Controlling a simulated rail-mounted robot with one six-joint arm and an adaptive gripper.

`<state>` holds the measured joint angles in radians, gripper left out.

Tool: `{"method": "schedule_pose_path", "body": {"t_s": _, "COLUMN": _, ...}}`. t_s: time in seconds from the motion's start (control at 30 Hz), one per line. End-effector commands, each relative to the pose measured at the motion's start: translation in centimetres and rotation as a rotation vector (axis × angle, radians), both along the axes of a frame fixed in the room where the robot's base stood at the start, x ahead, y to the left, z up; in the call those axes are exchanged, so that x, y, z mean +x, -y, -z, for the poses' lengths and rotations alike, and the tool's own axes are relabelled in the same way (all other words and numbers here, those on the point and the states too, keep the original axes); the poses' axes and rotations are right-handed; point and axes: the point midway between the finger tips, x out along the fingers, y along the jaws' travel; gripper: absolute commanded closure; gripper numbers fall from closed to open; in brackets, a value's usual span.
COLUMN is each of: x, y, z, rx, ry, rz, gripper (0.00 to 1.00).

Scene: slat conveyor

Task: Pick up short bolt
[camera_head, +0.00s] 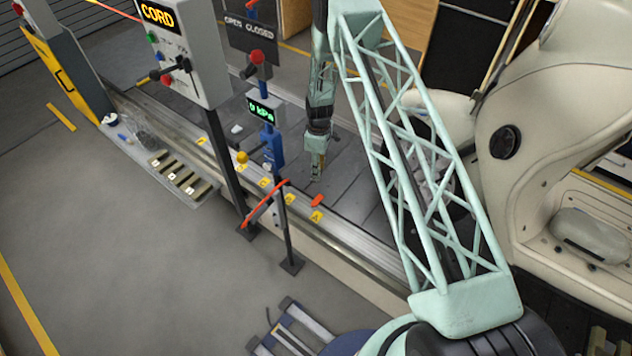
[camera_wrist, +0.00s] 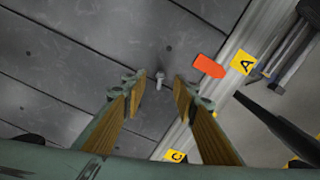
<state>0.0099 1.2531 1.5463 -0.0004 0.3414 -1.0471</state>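A short grey bolt (camera_wrist: 160,78) shows in the wrist view on the dark slats, between and slightly beyond my fingertips. I cannot make it out in the head view. My gripper (camera_wrist: 158,92) is open, with its two wood-coloured finger pads on either side of the bolt and apart from it. The gripper also shows in the head view (camera_head: 317,172), hanging low over the slat conveyor (camera_head: 345,195) near its rail. Nothing is held. How high the fingertips are above the slats is hard to tell.
A metal rail (camera_wrist: 235,45) runs beside the slats, with an orange pointer (camera_wrist: 208,66) and a yellow A tag (camera_wrist: 243,62). A post with a gauge display (camera_head: 262,108) and a control box (camera_head: 185,50) stand left of my gripper. A pale vehicle body (camera_head: 560,130) is at the right.

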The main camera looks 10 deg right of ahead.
Motion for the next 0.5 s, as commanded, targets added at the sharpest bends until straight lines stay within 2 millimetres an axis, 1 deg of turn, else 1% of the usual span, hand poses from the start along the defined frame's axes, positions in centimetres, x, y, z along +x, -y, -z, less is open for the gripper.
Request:
{"method": "schedule_pose_path", "body": {"t_s": 0.03, "x": -0.02, "y": -0.01, "z": 0.43, "rx": 0.000, "ry": 0.000, "rz": 0.000, "gripper": 0.73}}
{"method": "schedule_pose_path", "body": {"t_s": 0.13, "x": -0.01, "y": 0.00, "z": 0.77, "rx": 0.000, "ry": 0.000, "rz": 0.000, "gripper": 0.73}}
{"method": "schedule_pose_path", "body": {"t_s": 0.5, "x": -0.03, "y": -0.02, "z": 0.87, "rx": 0.000, "ry": 0.000, "rz": 0.000, "gripper": 0.73}}
